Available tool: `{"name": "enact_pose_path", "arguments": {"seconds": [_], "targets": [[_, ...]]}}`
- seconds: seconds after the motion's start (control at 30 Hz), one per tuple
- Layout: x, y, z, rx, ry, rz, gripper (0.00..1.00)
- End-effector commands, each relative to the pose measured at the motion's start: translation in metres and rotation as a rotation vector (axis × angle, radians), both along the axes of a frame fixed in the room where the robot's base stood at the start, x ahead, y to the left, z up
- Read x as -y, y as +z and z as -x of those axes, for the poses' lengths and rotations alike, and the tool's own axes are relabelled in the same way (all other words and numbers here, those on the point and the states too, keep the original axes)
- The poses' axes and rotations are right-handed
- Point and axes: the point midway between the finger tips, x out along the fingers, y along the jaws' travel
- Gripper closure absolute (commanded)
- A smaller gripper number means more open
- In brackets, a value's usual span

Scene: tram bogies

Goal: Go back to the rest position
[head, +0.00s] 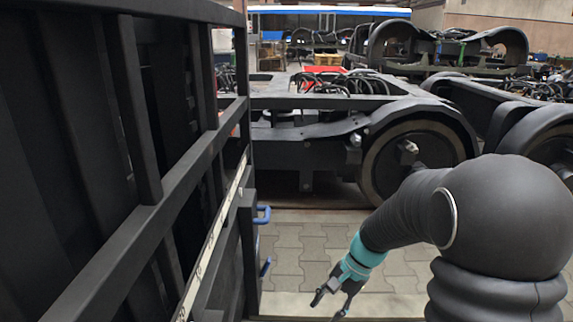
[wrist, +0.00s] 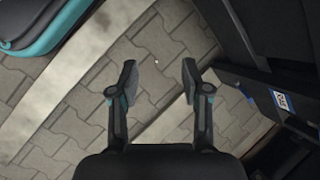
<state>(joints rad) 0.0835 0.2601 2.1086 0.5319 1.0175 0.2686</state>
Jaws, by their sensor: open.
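My gripper (head: 333,297) hangs low over the paved floor in the head view, at the end of my dark arm with a teal band near the wrist. In the wrist view my gripper (wrist: 160,82) has its two fingers spread apart. Nothing is between the fingers; only paving and a pale floor strip show beyond them. In the head view it is to the right of the dark slatted frame and apart from it.
A dark slatted frame (head: 140,215) with blue handles (head: 262,215) fills the left. A tram bogie with a large wheel (head: 415,150) stands ahead. Paving (head: 300,250) between them is clear. In the wrist view, dark structure with a blue label (wrist: 283,101) is close at right.

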Motion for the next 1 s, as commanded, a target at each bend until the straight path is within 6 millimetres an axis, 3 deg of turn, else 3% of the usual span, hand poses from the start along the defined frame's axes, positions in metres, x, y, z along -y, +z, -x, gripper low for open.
{"name": "enact_pose_path", "arguments": {"seconds": [0.5,1.0], "targets": [[0.044,0.071,0.082,0.315,0.445,0.276,0.53],[0.067,0.128,0.148,0.532,0.593,0.491,0.53]]}}
